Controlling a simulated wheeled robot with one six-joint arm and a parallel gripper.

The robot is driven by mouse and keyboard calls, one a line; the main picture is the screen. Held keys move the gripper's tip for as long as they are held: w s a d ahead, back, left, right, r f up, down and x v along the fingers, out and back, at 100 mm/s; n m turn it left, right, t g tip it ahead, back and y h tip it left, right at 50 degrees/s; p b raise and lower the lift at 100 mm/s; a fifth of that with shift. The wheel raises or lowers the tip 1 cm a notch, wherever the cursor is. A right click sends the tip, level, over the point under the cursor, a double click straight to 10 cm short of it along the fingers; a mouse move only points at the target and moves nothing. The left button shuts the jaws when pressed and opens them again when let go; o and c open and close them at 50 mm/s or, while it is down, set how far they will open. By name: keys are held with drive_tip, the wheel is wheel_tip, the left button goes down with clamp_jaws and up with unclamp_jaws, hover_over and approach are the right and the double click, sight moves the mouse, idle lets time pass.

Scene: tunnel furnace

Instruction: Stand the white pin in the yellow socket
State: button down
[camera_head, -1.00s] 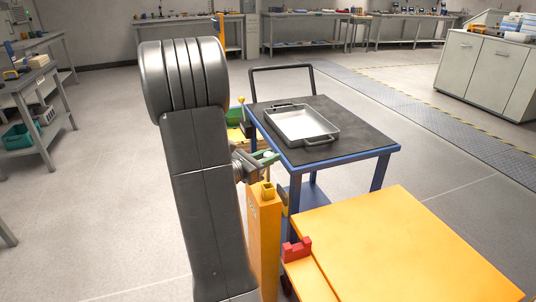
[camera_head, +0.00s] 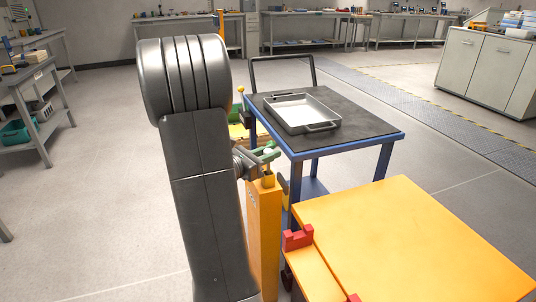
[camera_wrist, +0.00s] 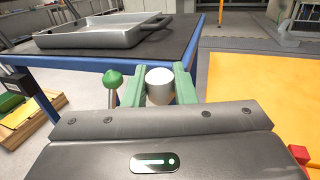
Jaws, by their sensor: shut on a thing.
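The white pin (camera_wrist: 160,86) is between the two green fingers of my gripper (camera_wrist: 158,92) in the wrist view, where its round top shows. In the head view my gripper (camera_head: 265,157) is shut on the pin, right at the yellow socket (camera_head: 268,181). The socket sits on top of a tall orange post (camera_head: 264,235). The pin appears roughly upright and in line above the socket. Its lower end is hidden, so I cannot tell whether it is inside the socket. The socket is hidden in the wrist view.
A blue cart (camera_head: 347,157) with a dark top carries a metal tray (camera_head: 330,127) just behind the post. An orange table (camera_head: 410,245) with a red block (camera_head: 297,239) stands close at right. A green knob (camera_wrist: 112,79) is left of the fingers. Open floor lies at left.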

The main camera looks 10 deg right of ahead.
drive_tip(key=c, duration=1.1)
unclamp_jaws()
drive_tip(key=p+v, duration=0.1)
drive_tip(key=v, duration=1.2)
drive_tip(key=shift+s+a, duration=0.25)
drive_tip(key=shift+a, duration=0.05)
drive_tip(key=b+x, duration=0.1)
drive_tip(key=x, duration=1.2)
drive_tip(key=shift+w+d, duration=0.2)
drive_tip(key=shift+d, duration=0.15)
drive_tip(key=shift+w+r+p, duration=0.1)
drive_tip(key=shift+r+p, duration=0.4)
drive_tip(key=shift+p, duration=0.15)
drive_tip(key=shift+r+p, duration=0.35)
drive_tip(key=shift+p, duration=0.25)
